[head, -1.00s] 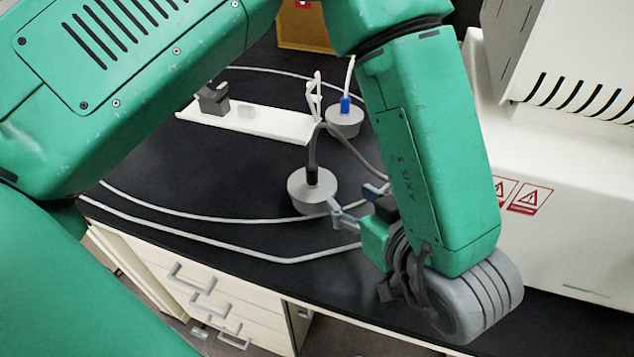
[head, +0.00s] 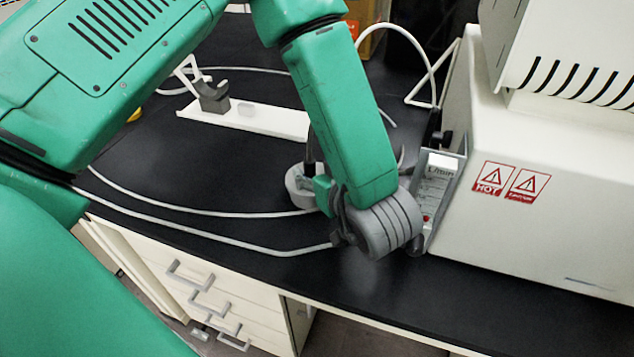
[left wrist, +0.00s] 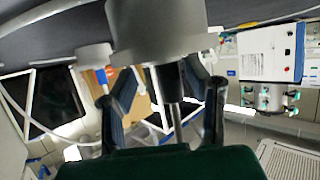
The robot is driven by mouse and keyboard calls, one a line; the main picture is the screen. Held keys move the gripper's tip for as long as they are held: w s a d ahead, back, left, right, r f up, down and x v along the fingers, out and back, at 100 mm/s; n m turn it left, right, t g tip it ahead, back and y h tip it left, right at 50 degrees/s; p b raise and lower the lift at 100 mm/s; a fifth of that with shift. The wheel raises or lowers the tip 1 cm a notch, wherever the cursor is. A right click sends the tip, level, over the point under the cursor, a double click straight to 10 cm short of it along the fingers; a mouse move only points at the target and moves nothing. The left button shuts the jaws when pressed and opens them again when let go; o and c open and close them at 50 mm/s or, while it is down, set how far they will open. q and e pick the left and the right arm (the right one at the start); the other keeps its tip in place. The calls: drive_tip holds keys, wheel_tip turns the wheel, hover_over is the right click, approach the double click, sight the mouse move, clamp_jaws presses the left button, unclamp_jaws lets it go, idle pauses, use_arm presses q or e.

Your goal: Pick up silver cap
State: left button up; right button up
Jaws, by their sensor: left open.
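A round silver-grey cap (head: 299,184) with a dark upright stem sits on the black bench, partly hidden by my left forearm and wrist. My left gripper (head: 318,187) is right beside it, its fingers mostly hidden there. In the left wrist view, a large grey cap (left wrist: 165,30) fills the top middle. Its black stem and thin metal rod lie between the two spread fingers of my left gripper (left wrist: 172,88), with gaps on both sides. A second grey cap (left wrist: 93,53) with a blue part is farther off to the left. My right gripper is out of view.
A white plate (head: 245,118) with a dark clamp (head: 212,98) lies behind the cap. White tubes (head: 190,212) run over the bench. A flow meter (head: 437,190) and white machine (head: 540,190) stand right of my wrist.

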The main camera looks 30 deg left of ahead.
use_arm(q)
drive_tip(key=shift+a, duration=0.6)
drive_tip(key=shift+a+f, duration=0.15)
drive_tip(key=shift+a, duration=0.15)
drive_tip(key=c, duration=0.7)
drive_tip(key=shift+s+a, duration=0.1)
drive_tip(key=shift+a, duration=0.1)
clamp_jaws()
drive_tip(key=shift+d, duration=0.65)
drive_tip(key=shift+d+r, duration=0.15)
drive_tip(key=shift+r, duration=0.15)
drive_tip(key=r, duration=0.2)
drive_tip(key=a+r+p, duration=0.1)
drive_tip(key=r, duration=0.2)
drive_tip(key=r+p, duration=0.1)
drive_tip(key=r, duration=0.2)
drive_tip(key=shift+a+r, duration=0.15)
drive_tip(key=shift+r, duration=0.05)
drive_tip(key=shift+d+r, duration=0.3)
drive_tip(key=shift+r, duration=0.25)
drive_tip(key=shift+d+r, duration=0.1)
drive_tip(key=shift+d, duration=0.2)
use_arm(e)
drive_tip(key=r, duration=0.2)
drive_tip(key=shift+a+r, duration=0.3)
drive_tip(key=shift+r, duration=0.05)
